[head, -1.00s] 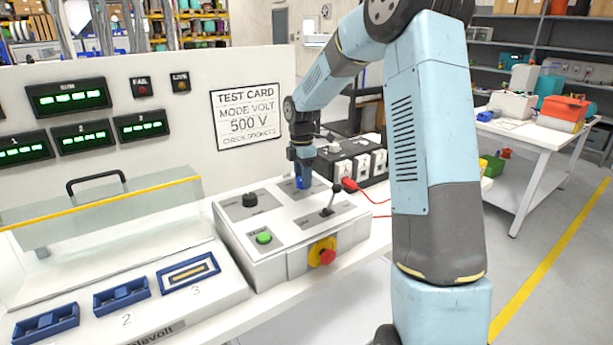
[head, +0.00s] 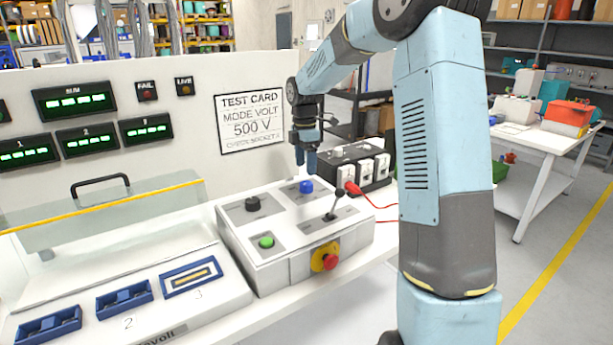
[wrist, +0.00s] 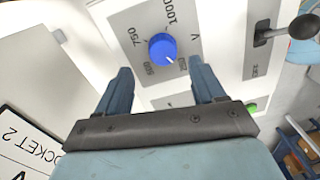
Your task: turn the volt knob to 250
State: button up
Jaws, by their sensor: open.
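The blue volt knob (head: 306,187) stands on the sloped top of the white control box (head: 262,235). In the wrist view the knob (wrist: 161,46) shows a white pointer mark at its lower right, toward the partly blurred label that looks like 250. Labels 500, 750 and 1000 sit around the rest of the dial. My gripper (head: 306,158) is open and empty above the knob, apart from it. In the wrist view my gripper (wrist: 161,72) has its fingers spread below the knob in the picture, with nothing between them.
The box also carries a black knob (head: 252,204), a green button (head: 266,241), a black lever (head: 335,204) and a red stop button (head: 330,262). A socket block (head: 352,165) with a red cable stands behind. The test card (head: 250,124) reads MODE VOLT 500 V.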

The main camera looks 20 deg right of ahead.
aim_at(305, 181)
notch_tip(305, 181, up, 8)
jog(key=shift+w+f, duration=0.2)
jog(key=shift+w, duration=0.05)
